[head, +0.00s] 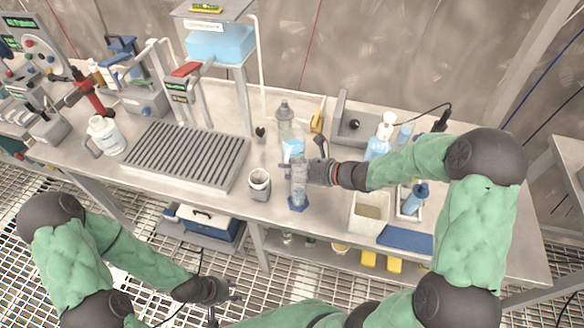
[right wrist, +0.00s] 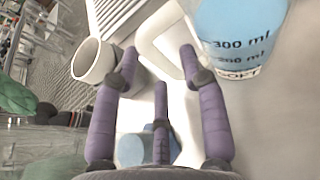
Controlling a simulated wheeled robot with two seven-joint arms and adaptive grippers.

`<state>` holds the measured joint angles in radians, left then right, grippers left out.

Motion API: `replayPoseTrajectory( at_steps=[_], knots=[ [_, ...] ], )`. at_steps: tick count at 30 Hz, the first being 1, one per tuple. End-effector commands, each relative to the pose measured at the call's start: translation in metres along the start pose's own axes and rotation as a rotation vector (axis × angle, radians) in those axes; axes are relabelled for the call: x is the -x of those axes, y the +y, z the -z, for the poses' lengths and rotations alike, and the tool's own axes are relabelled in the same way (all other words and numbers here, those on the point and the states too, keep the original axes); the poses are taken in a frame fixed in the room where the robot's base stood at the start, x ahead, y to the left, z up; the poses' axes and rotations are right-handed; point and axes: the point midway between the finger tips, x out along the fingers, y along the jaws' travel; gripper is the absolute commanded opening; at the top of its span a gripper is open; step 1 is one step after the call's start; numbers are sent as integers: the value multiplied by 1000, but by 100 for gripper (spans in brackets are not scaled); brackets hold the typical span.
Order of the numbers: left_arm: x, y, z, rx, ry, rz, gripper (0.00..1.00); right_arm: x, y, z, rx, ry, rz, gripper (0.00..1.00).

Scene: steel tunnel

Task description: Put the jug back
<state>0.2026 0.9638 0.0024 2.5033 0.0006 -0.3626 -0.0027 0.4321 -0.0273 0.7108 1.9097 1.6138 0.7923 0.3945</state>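A clear jug with blue liquid (head: 292,150) and volume marks stands on the bench in front of my right gripper. In the right wrist view the jug (right wrist: 238,35) is at top right, with a pale handle-like loop beside it, between the fingertips. My right gripper (right wrist: 152,62) has its purple fingers spread and grips nothing visible. In the head view my right gripper (head: 308,172) is close to the jug and partly behind a clear measuring cylinder (head: 298,188) with a blue base. My left gripper (head: 226,297) hangs low in front of the bench, empty, with its fingers apart.
A white cup (head: 259,184) stands left of the cylinder. A ridged grey rack (head: 187,155) and a white handled container (head: 105,135) are further left. Spray and wash bottles (head: 381,135), a beige bin (head: 369,212) and a sink are at right.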

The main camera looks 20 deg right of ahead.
Motion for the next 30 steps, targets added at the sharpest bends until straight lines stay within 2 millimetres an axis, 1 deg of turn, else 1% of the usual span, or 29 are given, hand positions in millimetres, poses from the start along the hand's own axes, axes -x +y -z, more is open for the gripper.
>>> replayPoseTrajectory(
  at_steps=[8, 11, 14, 24, 27, 30],
  knots=[
    [1, 0, 0, 0, 0, 0, 40, 0, 0, -1, 0, 0, 0, 45],
    [4, 1, 0, 0, 0, 0, 40, 2, 0, -5, 1, 0, 0, 45],
    [9, 3, 0, 0, 0, 0, 40, 15, -2, -5, -1, 1, 4, 45],
    [34, 12, -1, 0, 0, 0, 40, 83, -1, -6, -2, 1, 5, 45],
    [39, 14, -1, 0, 0, 0, 40, 99, -1, -5, -2, 1, 5, 45],
    [42, 15, -2, 0, 0, 0, 40, 111, -1, -4, -1, 1, 4, 45]
  ],
)
